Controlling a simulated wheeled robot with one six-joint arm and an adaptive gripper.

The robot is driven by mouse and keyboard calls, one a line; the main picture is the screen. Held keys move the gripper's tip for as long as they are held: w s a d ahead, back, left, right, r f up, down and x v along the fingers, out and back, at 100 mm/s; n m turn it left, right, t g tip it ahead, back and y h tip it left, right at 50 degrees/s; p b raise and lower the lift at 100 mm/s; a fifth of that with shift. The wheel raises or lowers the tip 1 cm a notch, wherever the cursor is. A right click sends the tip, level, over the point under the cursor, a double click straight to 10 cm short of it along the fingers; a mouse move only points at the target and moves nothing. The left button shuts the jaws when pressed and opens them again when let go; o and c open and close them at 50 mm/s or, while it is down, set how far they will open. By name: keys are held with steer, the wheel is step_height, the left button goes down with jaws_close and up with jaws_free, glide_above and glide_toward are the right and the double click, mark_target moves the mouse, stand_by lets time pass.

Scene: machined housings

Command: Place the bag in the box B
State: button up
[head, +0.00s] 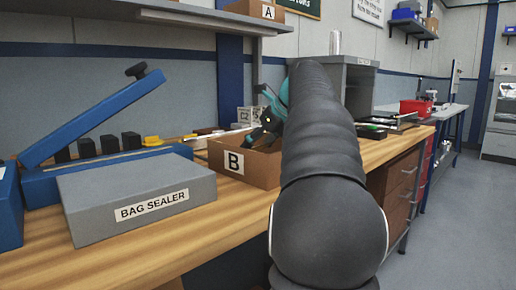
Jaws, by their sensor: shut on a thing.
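Box B (238,166) is an open brown cardboard box with a white "B" label, standing on the wooden bench. My gripper (254,136), dark with teal parts, is at the box's opening, tilted down to the left. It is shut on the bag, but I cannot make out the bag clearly. My dark arm covers the right part of the box, and the front wall hides its inside. I cannot tell whether the bag touches the box floor.
The grey bag sealer (139,196) with its raised blue arm (95,119) stands left of the box. Box A (259,10) is on the shelf above. A grey cabinet (360,85) stands behind my arm. Bare bench (215,215) lies in front of box B.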

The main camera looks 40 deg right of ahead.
steer(key=o, duration=1.2)
steer(key=shift+s+r, duration=0.1)
steer(key=shift+r, duration=0.15)
steer(key=p+v, duration=0.3)
steer(key=v, duration=0.8)
steer(key=shift+s+r, duration=0.2)
steer(key=shift+r, duration=0.1)
